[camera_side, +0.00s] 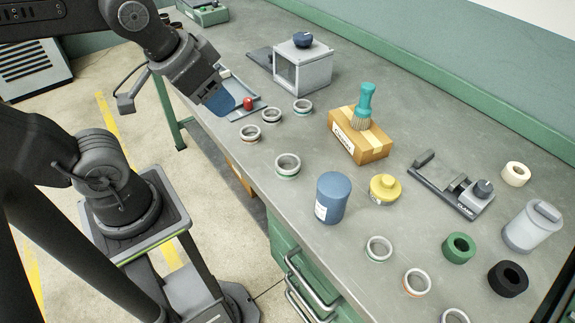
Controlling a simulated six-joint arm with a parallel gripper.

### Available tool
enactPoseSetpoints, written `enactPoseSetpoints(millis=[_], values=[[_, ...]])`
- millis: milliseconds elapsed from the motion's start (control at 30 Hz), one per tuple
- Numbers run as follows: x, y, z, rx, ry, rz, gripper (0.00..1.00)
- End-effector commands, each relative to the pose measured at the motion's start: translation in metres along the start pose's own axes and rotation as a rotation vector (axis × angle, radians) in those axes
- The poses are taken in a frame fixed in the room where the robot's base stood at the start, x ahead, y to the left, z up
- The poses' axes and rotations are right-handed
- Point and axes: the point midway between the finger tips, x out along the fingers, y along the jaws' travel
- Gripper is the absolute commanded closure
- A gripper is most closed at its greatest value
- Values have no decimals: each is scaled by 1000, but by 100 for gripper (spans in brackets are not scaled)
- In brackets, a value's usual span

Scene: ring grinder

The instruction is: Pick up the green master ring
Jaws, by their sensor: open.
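A solid green ring (459,248) lies flat at the right front of the bench, between a black ring (508,279) and a silver ring with a green band (378,249). Another silver ring with a greenish band (288,166) lies near the bench's front edge, left of the blue canister. My gripper (226,104) is at the upper left, above a shallow grey tray, far from the solid green ring.
Several banded silver rings (250,133) lie along the front. A blue canister (333,197), yellow-topped pot (384,189), cardboard box (359,141) with a brush, clamp fixture (450,185), cream ring (515,174) and grey jar (532,227) stand between. A red knob (248,104) is beside my gripper.

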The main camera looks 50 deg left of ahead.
Motion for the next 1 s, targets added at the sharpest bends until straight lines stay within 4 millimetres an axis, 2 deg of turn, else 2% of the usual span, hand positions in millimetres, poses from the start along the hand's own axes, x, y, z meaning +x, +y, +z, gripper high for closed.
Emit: enactPoseSetpoints(millis=[33, 400, 667, 767, 833, 1000], values=[[0, 0, 0, 0, 0, 0, 43], [0, 0, 0, 0, 0, 0, 10], [1, 0, -2, 26, -9, 1, 10], [7, 2, -9, 138, -47, 7, 10], [15, 4, -17, 278, -93, 19, 10], [46, 11, -42, 734, -222, 98, 10]])
